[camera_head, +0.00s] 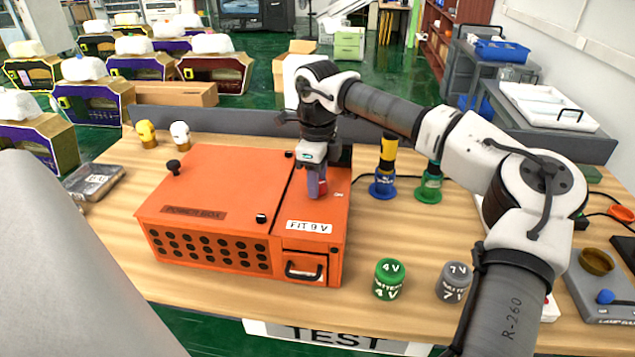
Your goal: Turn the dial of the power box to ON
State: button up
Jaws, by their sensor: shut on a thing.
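The orange power box (225,180) stands on the wooden table, left of the middle. It has a black knob on its lid, a "POWER BOX" plate, a "FIT 9 V" label (309,227) and a small handled drawer (304,268) at its front right. My gripper (317,190) points down onto the right part of the box's top, behind the label. It is shut on a small part there, likely the dial; the fingers hide most of it. I cannot read the dial's setting or any ON mark.
A green 4 V battery (389,280) and a grey 7 V battery (454,283) stand right of the box. Blue (382,187) and green (429,188) pieces stand behind. My arm spans the right side. A dark flat case (95,181) lies at the left.

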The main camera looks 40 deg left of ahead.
jog(key=m+b, duration=0.1)
jog(key=m, duration=0.6)
jog(key=shift+b, duration=0.35)
dwell(0.4)
jog(key=o, duration=1)
notch_tip(320, 180, up, 14)
jog(key=shift+f+b, duration=0.1)
jog(key=shift+b, duration=0.6)
